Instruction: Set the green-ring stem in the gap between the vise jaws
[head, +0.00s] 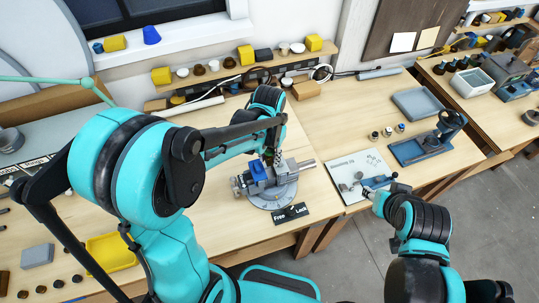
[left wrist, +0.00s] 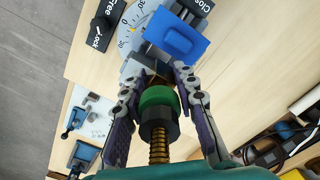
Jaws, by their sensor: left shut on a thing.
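The vise (head: 283,176) stands on a round angle dial on the bench, with a blue part on top. In the left wrist view its blue part (left wrist: 180,38) is at the top. My left gripper (head: 269,156) is over the vise. In the left wrist view its fingers (left wrist: 158,82) are closed around the green-ring stem (left wrist: 157,97), which has a green ring, a black collar and a brass thread. The stem's far end is near the vise; the fingers and ring hide whether it is between the jaws. My right gripper (head: 378,183) is over the white board, its fingers too small to judge.
A "Free / Lock" label (head: 291,214) lies before the vise. To the right are the white mounting board (head: 345,165), a blue fixture (head: 424,147) and a grey tray (head: 417,103). A yellow tray (head: 111,252) is at lower left. A shelf of small parts runs behind.

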